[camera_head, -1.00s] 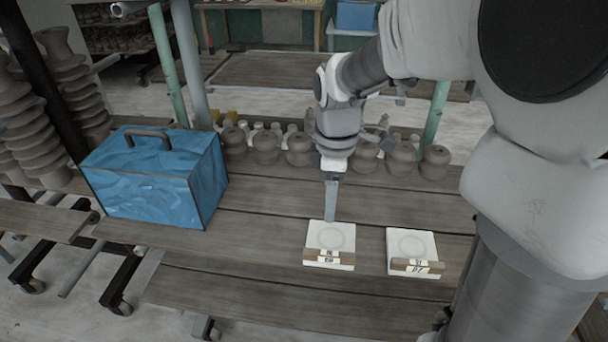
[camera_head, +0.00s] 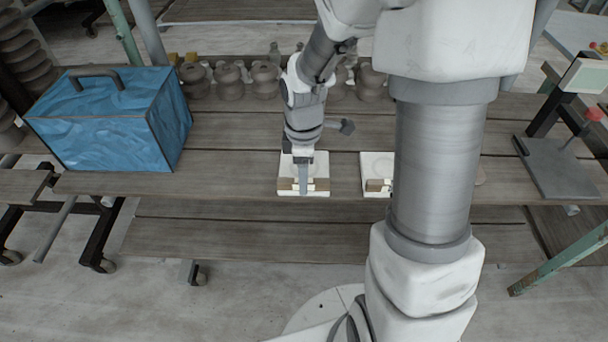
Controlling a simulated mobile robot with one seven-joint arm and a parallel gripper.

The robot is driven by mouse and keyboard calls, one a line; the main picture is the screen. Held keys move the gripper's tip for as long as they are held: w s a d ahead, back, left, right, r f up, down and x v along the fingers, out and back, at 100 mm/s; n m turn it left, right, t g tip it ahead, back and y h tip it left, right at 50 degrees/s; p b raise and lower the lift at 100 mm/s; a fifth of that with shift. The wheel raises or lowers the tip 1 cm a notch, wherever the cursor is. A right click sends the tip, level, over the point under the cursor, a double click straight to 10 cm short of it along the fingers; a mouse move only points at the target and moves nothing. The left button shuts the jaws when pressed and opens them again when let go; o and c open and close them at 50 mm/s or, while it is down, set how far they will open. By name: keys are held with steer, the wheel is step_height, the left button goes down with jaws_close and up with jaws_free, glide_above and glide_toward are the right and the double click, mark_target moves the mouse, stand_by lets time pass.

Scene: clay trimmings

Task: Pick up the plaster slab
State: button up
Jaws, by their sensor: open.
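Two white plaster slabs, each with a round mark and a brown strip along the front, lie on the plank shelf. The left plaster slab (camera_head: 317,173) is partly behind my gripper. The right plaster slab (camera_head: 375,165) is partly hidden by my arm. My gripper (camera_head: 303,191) points down over the left slab, with its fingertip by the slab's front strip. It is open and holds nothing. I cannot tell whether it touches the slab.
A blue box with a handle (camera_head: 115,120) stands to the left on the shelf. Several clay pots (camera_head: 229,82) line the back. A grey scale-like device (camera_head: 556,165) stands at the right. Bare planks (camera_head: 228,150) lie between the blue box and the slabs.

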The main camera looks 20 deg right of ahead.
steer(key=shift+f, duration=0.5)
jaws_close()
steer(key=shift+r, duration=0.1)
stand_by(1.0)
